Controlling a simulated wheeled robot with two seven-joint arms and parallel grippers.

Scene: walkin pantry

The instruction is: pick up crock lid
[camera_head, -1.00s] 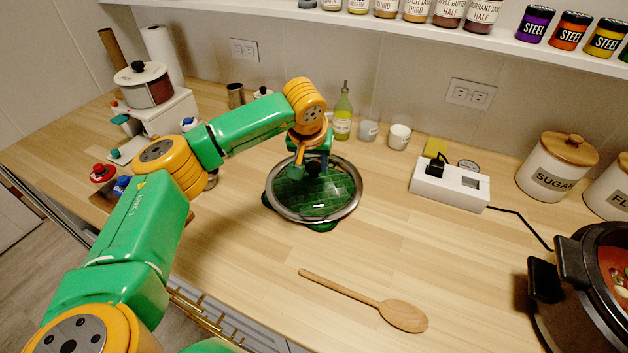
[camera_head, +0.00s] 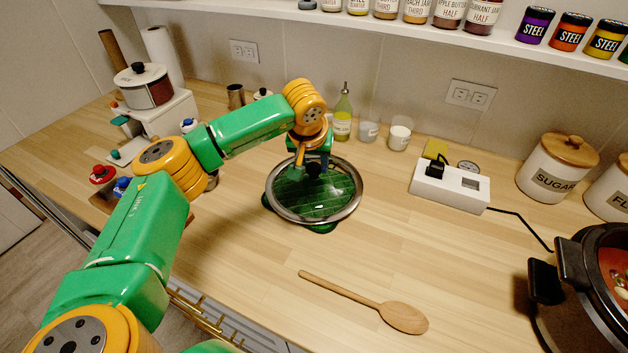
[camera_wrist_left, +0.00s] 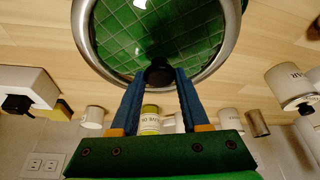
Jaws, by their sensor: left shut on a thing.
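The crock lid (camera_head: 327,200) is a round glass lid with a steel rim and a dark knob. It is over a green tiled trivet (camera_head: 323,228), which shows through the glass and past the rim. My left gripper (camera_head: 314,165) reaches down to the lid from above and is shut on its knob. In the left wrist view the left gripper (camera_wrist_left: 159,75) has its two blue fingers on either side of the black knob, with the lid (camera_wrist_left: 226,62) beyond. I cannot tell how far the lid is above the trivet. My right gripper is not in view.
A wooden spoon (camera_head: 403,316) lies in front on the counter. A white power strip (camera_head: 450,185) is to the right, and a slow cooker (camera_head: 570,290) is at the right edge. A green bottle (camera_head: 343,115) and cups (camera_head: 400,135) stand behind the lid.

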